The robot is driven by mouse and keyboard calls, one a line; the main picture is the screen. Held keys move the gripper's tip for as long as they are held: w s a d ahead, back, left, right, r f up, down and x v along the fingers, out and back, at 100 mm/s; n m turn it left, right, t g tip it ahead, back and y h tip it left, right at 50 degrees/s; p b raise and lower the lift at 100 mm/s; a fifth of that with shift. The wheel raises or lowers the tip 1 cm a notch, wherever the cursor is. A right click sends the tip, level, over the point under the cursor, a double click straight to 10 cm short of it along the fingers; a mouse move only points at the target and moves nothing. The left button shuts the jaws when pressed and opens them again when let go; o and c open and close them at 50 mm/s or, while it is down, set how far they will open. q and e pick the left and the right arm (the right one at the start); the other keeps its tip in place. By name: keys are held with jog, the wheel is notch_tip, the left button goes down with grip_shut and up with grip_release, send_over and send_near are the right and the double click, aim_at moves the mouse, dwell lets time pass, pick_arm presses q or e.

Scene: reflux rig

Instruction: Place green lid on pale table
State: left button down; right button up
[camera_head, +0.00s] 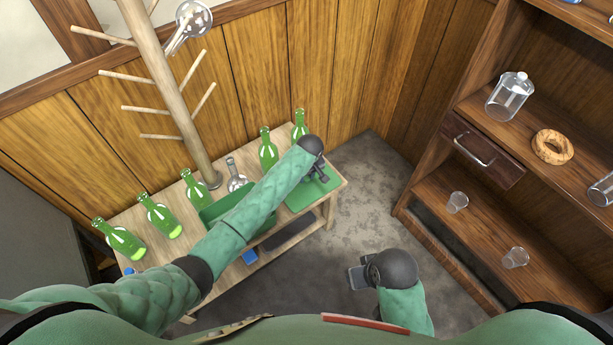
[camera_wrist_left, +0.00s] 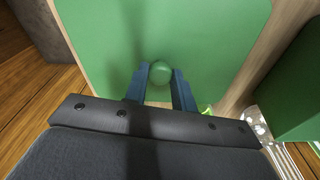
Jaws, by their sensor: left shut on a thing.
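The green lid (camera_head: 303,197) is a flat green panel at the right end of the pale table (camera_head: 188,228). In the left wrist view the lid (camera_wrist_left: 160,35) fills the top, with a round green knob (camera_wrist_left: 160,72) on it. My left gripper (camera_head: 318,176) is over the lid, and its fingers are shut on the knob. The lid lies flat at the tabletop; whether it touches the table I cannot tell. The open green box (camera_head: 212,214) is left of the lid, partly hidden by my left arm. My right gripper (camera_head: 359,278) hangs over the floor; its finger gap does not show clearly.
Several green bottles (camera_head: 160,216) and a clear flask (camera_head: 236,180) stand along the table. A wooden shelf unit (camera_head: 500,205) with a glass jar (camera_head: 510,96) and a cork ring (camera_head: 552,147) is at right. Bare floor (camera_head: 365,190) lies between.

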aim_at(308, 185)
pick_arm(q)
jog(key=shift+f, duration=0.15)
jog(key=c, duration=1.1)
grip_release()
jog(key=shift+c, duration=0.2)
notch_tip(308, 185, up, 12)
jog(key=s, duration=0.1)
jog(key=s+a+f+m+h, duration=0.1)
jog(key=s+m, duration=0.1)
jog(key=s, duration=0.7)
jog(key=s+a+f+m+h, duration=0.1)
jog(key=s+a+f+m, duration=0.1)
jog(key=s, duration=0.8)
jog(key=s+a+r+m, duration=0.1)
jog(key=s+a+r, duration=0.1)
jog(key=s, duration=0.4)
jog(key=s+a+r+m+t, duration=0.1)
jog(key=s+a+r, duration=0.1)
jog(key=s+a, duration=0.2)
jog(key=s+a+r+m, duration=0.1)
jog(key=s+a+r, duration=0.1)
jog(key=s, duration=0.7)
jog(key=shift+s+a+h+b, duration=0.35)
jog(key=shift+a+h+b, duration=0.05)
jog(key=shift+a, duration=0.5)
pick_arm(e)
jog(key=shift+w+a+f, duration=0.25)
jog(key=shift+a+f, duration=0.3)
pick_arm(q)
jog(key=shift+r, duration=0.15)
